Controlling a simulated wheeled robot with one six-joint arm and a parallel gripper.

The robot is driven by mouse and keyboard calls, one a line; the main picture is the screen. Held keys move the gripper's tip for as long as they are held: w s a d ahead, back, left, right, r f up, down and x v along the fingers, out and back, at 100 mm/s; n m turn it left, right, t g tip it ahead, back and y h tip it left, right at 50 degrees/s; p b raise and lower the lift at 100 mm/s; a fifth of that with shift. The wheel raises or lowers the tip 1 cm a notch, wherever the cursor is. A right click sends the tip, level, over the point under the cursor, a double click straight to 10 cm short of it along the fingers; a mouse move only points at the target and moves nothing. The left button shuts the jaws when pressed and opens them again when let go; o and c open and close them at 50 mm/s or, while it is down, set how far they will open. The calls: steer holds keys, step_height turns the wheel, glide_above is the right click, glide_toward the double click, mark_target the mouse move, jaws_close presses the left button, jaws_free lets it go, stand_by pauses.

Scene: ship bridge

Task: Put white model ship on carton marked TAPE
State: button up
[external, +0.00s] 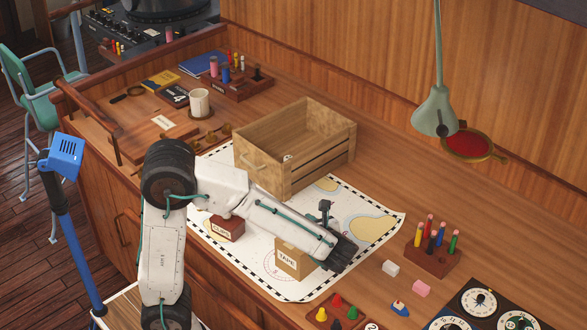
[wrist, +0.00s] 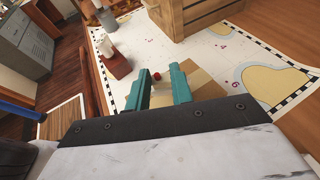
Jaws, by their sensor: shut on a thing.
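The carton marked TAPE (external: 290,263) is a small brown box standing on the chart. My gripper (external: 338,256) is low over it, at its right side in the external view. In the wrist view, my gripper's teal fingers (wrist: 164,88) are shut on a small white thing with a red top (wrist: 157,76), which looks like the white model ship. The brown carton top (wrist: 203,86) shows beneath and beside the fingers. Most of the ship is hidden by the fingers, and the external view hides it behind my gripper. I cannot tell whether it touches the carton.
A wooden crate (external: 295,150) stands behind on the chart (external: 310,285). A dark red box (external: 227,229) is left of the carton. A pen block (external: 432,258), erasers (external: 391,268), a small blue-and-white boat (external: 400,308) and a game-piece tray (external: 335,313) lie to the right and front.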

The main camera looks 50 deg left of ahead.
steer(key=shift+f, duration=1)
steer(key=shift+f, duration=0.2)
steer(key=o, duration=0.9)
steer(key=shift+o, duration=0.2)
steer(key=shift+r, duration=0.15)
